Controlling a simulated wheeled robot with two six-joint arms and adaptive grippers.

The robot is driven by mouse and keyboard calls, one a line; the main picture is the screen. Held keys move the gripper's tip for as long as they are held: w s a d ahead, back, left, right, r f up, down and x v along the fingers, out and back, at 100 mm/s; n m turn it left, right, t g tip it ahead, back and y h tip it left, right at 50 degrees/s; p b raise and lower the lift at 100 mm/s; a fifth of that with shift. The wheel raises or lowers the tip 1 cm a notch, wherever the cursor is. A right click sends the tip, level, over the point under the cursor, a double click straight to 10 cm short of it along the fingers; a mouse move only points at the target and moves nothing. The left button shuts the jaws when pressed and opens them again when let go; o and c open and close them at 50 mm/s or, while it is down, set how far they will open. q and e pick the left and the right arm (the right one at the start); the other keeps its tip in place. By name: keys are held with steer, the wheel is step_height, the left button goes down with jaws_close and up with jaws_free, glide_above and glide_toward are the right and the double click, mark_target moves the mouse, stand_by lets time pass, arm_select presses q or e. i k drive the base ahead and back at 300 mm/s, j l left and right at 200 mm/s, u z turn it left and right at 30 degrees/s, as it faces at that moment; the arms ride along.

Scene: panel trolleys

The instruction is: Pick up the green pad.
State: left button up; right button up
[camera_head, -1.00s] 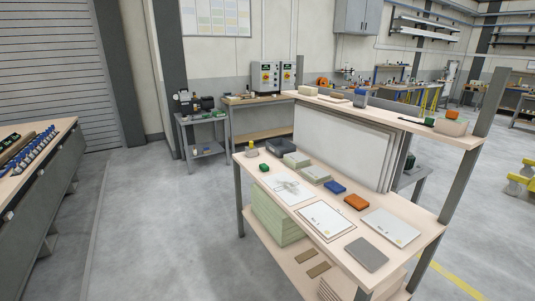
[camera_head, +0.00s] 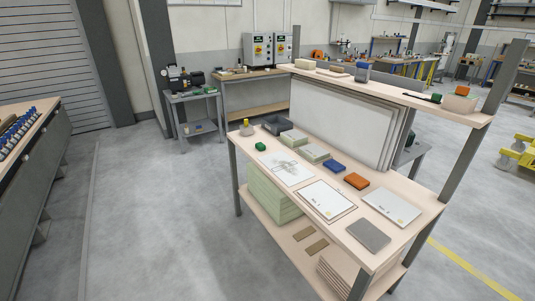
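A small green block (camera_head: 260,147) lies near the left end of the workbench top (camera_head: 322,233). It is the closest match to a green pad on that surface, though it is too small to make out in detail. Blue (camera_head: 334,166) and orange (camera_head: 357,181) pads of a similar look lie further right on the same top. Another small green item (camera_head: 437,98) sits on the raised shelf (camera_head: 397,93) above. Neither of my grippers is in view.
Papers, a grey plate (camera_head: 368,233), pale green blocks (camera_head: 294,138) and a dark tray (camera_head: 277,124) share the top. White panels (camera_head: 340,120) stand behind. A pale green stack (camera_head: 268,196) is below. Another bench (camera_head: 42,165) stands at left, with clear floor (camera_head: 150,220) between.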

mark_target(260, 146)
steer(key=i+j+z, duration=0.2)
steer(key=i+j, duration=1.3)
steer(key=i+l, duration=0.05)
steer(key=i, duration=0.05)
